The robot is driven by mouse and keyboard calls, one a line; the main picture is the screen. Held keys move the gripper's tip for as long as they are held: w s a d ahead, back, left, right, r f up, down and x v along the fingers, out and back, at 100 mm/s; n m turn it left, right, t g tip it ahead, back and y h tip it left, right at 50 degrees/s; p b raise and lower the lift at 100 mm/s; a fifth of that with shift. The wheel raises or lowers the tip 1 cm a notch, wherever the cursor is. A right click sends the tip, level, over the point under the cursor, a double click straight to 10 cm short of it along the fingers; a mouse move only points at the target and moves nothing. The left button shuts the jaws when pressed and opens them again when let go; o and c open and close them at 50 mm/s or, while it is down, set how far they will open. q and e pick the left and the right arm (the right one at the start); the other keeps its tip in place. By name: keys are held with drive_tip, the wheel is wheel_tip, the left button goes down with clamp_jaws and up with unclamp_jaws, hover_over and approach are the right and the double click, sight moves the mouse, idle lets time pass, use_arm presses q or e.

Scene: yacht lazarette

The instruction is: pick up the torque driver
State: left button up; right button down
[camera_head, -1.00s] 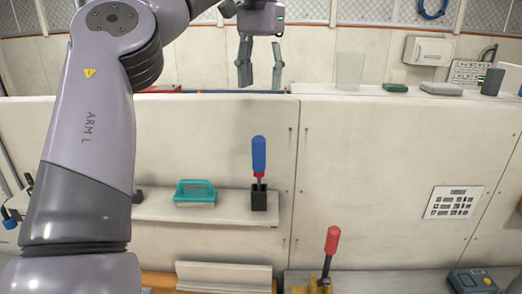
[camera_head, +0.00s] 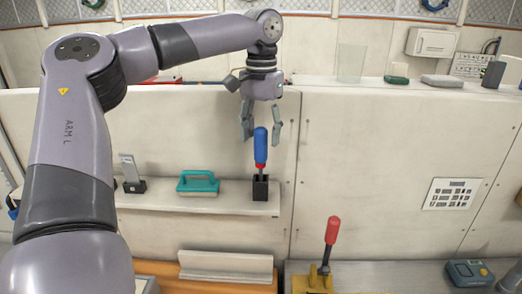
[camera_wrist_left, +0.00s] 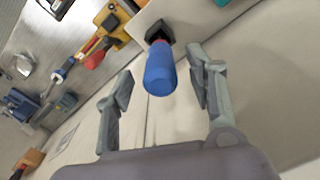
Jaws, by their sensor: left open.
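The torque driver (camera_head: 261,148), with a blue handle and a red collar, stands upright in a black holder (camera_head: 260,190) on the narrow wall shelf. My left gripper (camera_head: 261,128) is open and points down just above the driver, its fingers around the height of the handle's top. In the left wrist view the blue handle (camera_wrist_left: 160,72) shows between the two open fingers (camera_wrist_left: 161,84), with clear space on both sides. The driver's lower shaft is partly hidden by the holder. My right gripper is not in view.
The wall panel (camera_head: 215,130) is close behind. A red-handled clamp (camera_head: 331,240) stands lower right. A blue-grey device (camera_head: 468,272) lies further right.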

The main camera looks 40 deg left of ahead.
sight(261, 164)
use_arm(q)
drive_tip(key=shift+a+f+p, duration=0.1)
drive_tip(key=shift+f+p, duration=0.2)
drive_tip(key=shift+f, duration=1.15)
drive_tip(key=shift+c, duration=0.2)
drive_tip(key=shift+c, duration=0.6)
clamp_jaws()
